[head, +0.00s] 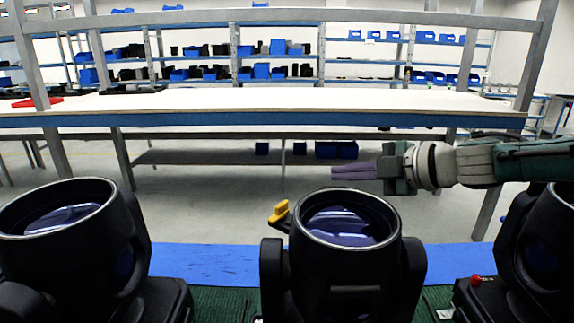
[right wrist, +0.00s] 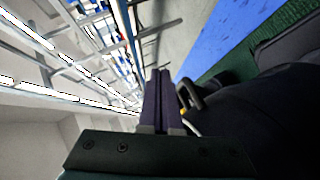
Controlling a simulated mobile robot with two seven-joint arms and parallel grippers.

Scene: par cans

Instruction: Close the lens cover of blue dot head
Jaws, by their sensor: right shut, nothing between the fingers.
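Three black par heads stand in the head view: a left one (head: 115,250), a middle one (head: 340,265) and a right one (head: 545,240), partly cut off. I cannot make out a blue dot on any of them. The middle head's glass lens (head: 347,226) faces up, uncovered. A yellow tab (head: 279,213) sticks out at its rim's upper left; a yellow bit also shows in the right wrist view (right wrist: 183,107). My right gripper (head: 335,172) is shut and empty, its purple fingers pointing left above the far rim of the middle head. My left gripper is out of view.
A blue strip (head: 210,263) and green mat (head: 225,303) lie around the heads. Beyond stands a long white workbench (head: 270,102) with a blue edge, with shelves of blue bins behind. A red knob (head: 476,280) sits near the right head.

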